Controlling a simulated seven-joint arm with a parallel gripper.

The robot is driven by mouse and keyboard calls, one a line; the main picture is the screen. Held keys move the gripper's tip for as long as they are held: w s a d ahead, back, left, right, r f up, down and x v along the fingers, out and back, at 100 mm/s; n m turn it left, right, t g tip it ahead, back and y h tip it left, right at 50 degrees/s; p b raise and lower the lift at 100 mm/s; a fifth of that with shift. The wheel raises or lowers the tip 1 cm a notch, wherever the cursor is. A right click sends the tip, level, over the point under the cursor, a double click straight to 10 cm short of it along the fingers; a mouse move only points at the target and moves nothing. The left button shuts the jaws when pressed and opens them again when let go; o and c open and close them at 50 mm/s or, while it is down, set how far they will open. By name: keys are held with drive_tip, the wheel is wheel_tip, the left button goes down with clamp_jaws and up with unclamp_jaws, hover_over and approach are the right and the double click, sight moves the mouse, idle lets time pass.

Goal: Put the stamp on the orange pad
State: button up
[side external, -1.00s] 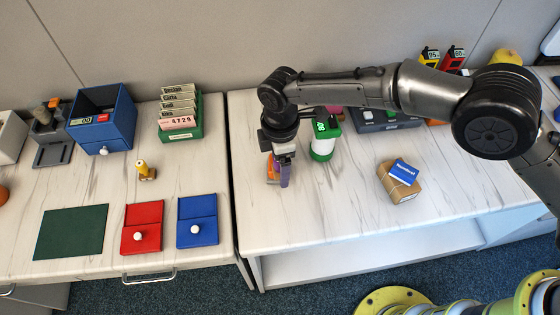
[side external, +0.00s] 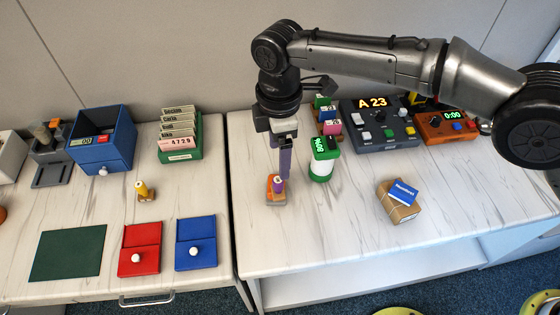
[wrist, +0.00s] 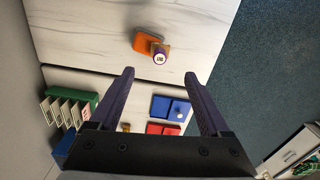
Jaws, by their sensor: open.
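My gripper (side external: 284,176) is just above and beside the stamp in the side view. In the wrist view my gripper (wrist: 159,73) is open and empty, with the stamp beyond its fingertips.
A green-and-white bottle-like device (side external: 321,160) stands close to the right of my gripper. A brown parcel (side external: 402,208) lies farther right. A yellow-handled stamp (side external: 143,190) stands on the left table. The right table's front is clear.

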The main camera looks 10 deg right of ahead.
drive_tip(key=shift+r, duration=0.25)
drive_tip(key=s+d+r+m+t+y, duration=0.1)
drive_tip(key=d+r+m, duration=0.3)
drive_tip(key=d+r, duration=0.65)
drive_tip(key=s+d+r+m+t, duration=0.15)
drive_tip(key=d+r+m, duration=0.4)
drive_tip(key=d, duration=0.95)
drive_tip(key=s+d+r+m+t, duration=0.2)
drive_tip(key=s+d+m, duration=0.2)
drive_tip(key=s+d, duration=0.7)
drive_tip(key=s+d+f+m, duration=0.2)
drive_tip(key=s+d, duration=0.1)
drive_tip(key=s, duration=0.2)
drive_tip(key=s+d+f+m+t+h, duration=0.1)
drive_tip(key=s+d+f+m, duration=0.2)
drive_tip(key=s, duration=0.3)
drive_tip(key=shift+d+f+m, duration=0.35)
drive_tip(key=shift+d, duration=0.3)
